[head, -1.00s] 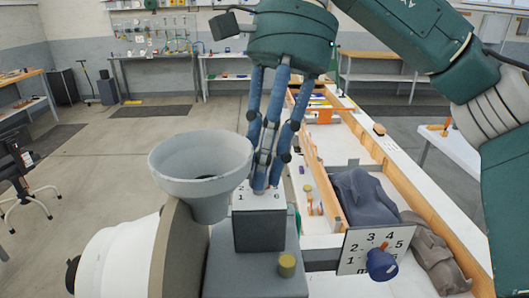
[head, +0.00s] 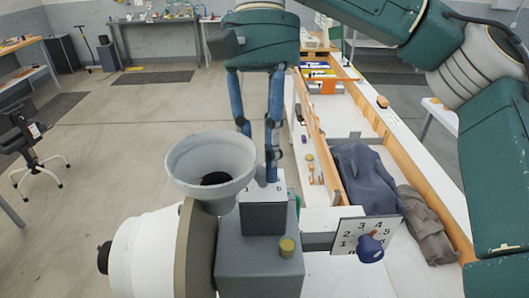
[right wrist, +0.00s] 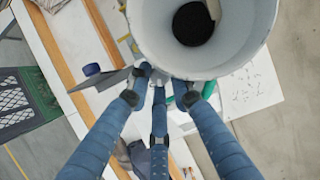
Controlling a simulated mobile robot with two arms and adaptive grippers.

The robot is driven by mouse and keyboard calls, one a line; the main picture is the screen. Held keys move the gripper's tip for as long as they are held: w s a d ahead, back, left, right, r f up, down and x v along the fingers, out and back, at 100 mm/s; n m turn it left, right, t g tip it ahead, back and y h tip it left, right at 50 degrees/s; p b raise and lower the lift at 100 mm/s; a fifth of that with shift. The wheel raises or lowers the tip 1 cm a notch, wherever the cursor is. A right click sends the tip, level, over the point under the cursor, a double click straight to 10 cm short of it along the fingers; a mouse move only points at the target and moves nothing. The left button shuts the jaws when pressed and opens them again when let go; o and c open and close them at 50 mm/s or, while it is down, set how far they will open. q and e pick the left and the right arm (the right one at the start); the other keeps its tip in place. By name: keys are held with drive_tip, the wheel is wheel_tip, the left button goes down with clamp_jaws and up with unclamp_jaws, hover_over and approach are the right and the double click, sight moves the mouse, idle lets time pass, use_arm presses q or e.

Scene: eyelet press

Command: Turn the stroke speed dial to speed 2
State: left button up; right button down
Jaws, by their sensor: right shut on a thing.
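A grey block (head: 264,218) on the machine has a white number plate (head: 279,182) on top, with a 1 at left and a 5 at right partly readable. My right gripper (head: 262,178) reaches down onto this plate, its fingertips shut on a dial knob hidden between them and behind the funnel. The knob's setting cannot be read. In the right wrist view my fingers (right wrist: 158,78) converge beside the funnel's rim. My left gripper is out of view.
The grey funnel (head: 212,165) stands close left of my right fingers and hides part of them. A small yellowish knob (head: 287,247) sits on the machine body. Dark cloth (head: 365,180) lies on the workbench behind.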

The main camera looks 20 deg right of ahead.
drive_tip(key=shift+a+r, duration=0.1)
drive_tip(key=shift+r, duration=0.05)
idle(0.3)
drive_tip(key=c, duration=1.6)
unclamp_jaws()
drive_tip(key=shift+o, duration=0.2)
